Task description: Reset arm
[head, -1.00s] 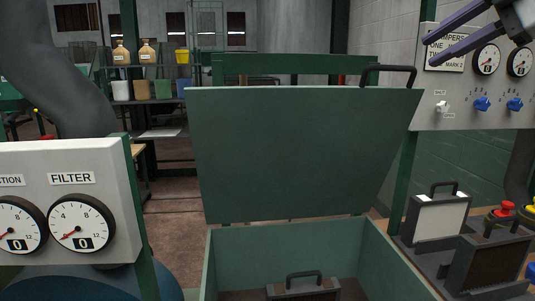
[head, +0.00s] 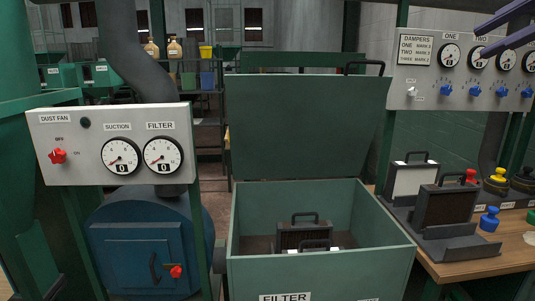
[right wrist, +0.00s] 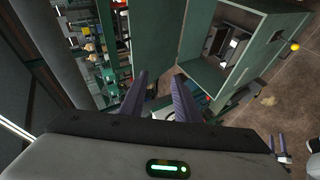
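My right gripper (head: 479,42) shows at the upper right edge of the head view, in front of the damper panel (head: 460,60). Only its two purple-grey fingers show there, apart, with nothing between them. The right wrist view also shows the right gripper (right wrist: 160,77) with its fingers spread and empty.
An open green filter box (head: 320,275) stands front centre, its lid (head: 308,125) raised, with handled filters (head: 305,234) inside. A bench (head: 485,264) with more filters is at right. The dust fan panel (head: 90,140) stands left above a blue round-fronted unit (head: 125,250).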

